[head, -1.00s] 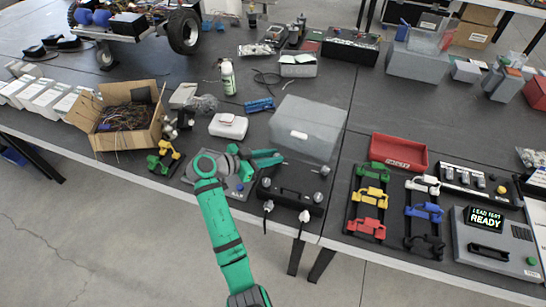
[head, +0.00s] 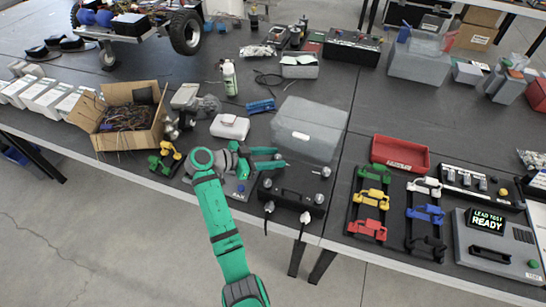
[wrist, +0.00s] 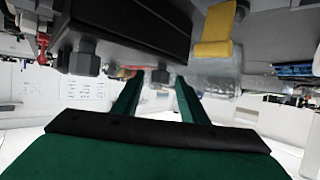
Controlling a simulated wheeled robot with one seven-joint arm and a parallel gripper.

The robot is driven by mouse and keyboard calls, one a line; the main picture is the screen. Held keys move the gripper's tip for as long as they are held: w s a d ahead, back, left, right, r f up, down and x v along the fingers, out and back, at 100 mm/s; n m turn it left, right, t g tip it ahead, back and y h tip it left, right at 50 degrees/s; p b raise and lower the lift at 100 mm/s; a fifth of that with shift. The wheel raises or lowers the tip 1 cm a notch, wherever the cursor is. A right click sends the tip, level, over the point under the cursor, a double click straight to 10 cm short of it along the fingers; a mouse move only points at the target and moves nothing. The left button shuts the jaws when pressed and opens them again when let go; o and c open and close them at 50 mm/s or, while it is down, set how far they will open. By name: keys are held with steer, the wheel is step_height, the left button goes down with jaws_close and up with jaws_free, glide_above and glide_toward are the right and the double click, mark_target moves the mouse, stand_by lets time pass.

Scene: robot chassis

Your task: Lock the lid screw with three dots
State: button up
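A black box (head: 291,190) with pale round knobs, which look like lid screws, stands at the table's front edge in the head view. One knob (head: 326,171) is at its back right and another (head: 319,198) at its front right. The dots on the screws are too small to read. My green gripper (head: 278,158) is just behind the box's back left, fingers apart, with nothing seen between them. In the wrist view, the gripper (wrist: 158,95) is open, and a dark block (wrist: 135,28) with hex-shaped grey knobs (wrist: 82,58) shows above the fingers.
A clear bin (head: 308,128) stands close behind the black box. A white case (head: 230,126) lies left of it. Colored handles on racks (head: 370,200), a red tray (head: 400,153) and a READY tester (head: 495,240) are to the right. A cardboard box (head: 120,120) is left.

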steer(key=shift+r, duration=0.1)
steer(key=v, duration=1)
steer(key=shift+s+a, duration=0.2)
steer(key=shift+a, duration=0.15)
